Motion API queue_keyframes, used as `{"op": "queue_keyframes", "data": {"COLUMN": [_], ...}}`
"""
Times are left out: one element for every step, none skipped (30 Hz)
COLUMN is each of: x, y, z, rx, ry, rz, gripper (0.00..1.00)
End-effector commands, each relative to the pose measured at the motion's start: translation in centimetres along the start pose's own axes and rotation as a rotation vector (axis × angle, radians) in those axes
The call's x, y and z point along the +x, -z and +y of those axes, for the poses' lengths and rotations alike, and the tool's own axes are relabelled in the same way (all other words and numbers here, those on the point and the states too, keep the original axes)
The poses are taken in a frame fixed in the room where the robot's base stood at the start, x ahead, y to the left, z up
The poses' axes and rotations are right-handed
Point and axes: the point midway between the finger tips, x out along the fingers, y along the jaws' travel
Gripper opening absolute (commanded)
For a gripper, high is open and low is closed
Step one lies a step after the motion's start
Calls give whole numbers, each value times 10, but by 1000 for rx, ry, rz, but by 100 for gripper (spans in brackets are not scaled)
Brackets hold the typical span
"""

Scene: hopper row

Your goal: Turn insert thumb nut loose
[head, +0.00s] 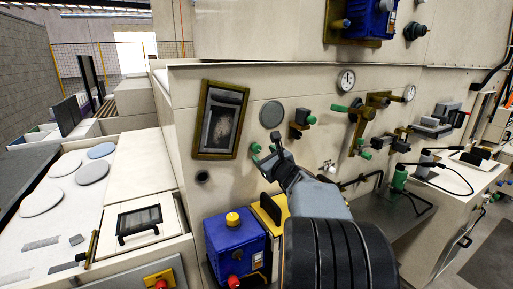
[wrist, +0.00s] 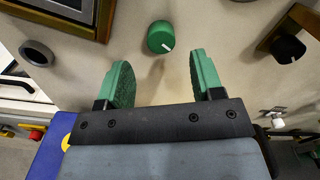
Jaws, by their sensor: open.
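A round green knob (wrist: 162,37) with a white mark stands out from the cream panel in the wrist view. It is the only green knob near my jaws, but I cannot tell for sure that it is the insert thumb nut. In the head view the knob (head: 256,147) is small and close to my fingertips. My gripper (wrist: 158,60) is open and empty, with its green-padded fingers apart. The knob lies just beyond the fingertips, between their lines and nearer the left finger. In the head view my gripper (head: 266,155) points at the panel.
A framed window (head: 222,121) is left of the knob, and a dark ring (wrist: 37,53) is below the window. A black knob on a brown mount (wrist: 288,46) sticks out to the right. A blue box (head: 236,242) stands below my arm.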

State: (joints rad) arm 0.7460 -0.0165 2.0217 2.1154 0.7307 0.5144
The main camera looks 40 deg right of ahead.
Motion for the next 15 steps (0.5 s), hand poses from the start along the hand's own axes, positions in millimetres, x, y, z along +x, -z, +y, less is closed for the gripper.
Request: {"op": "queue_keyframes", "data": {"x": [10, 15, 21, 26, 30, 35, 39, 42, 46, 49, 51, 54, 56, 57, 58], "y": [-1, -1, -1, -1, -1, -1, -1, -1, -1, -1, -1, -1, -1, -1, -1], "z": [0, -1, -2, -1, -1, 0, -1, 0, 0, 0, 0, 0, 0, 1, 1], "rx": [3, 2, 2, 2, 2, 1, 2, 2, 1, 1, 1, 1, 1, 1, 1], "ry": [-2, -1, 0, -1, -1, -1, -1, -1, -2, -2, -2, -1, -1, -1, -2], "rz": [2, 3, 2, 2, 2, 1, 1, 1, 1, 1, 1, 0, 0, 0, 0], "gripper": [61, 61, 61, 61, 61, 61, 61, 61, 61, 61, 61, 61, 61, 61, 61]}}
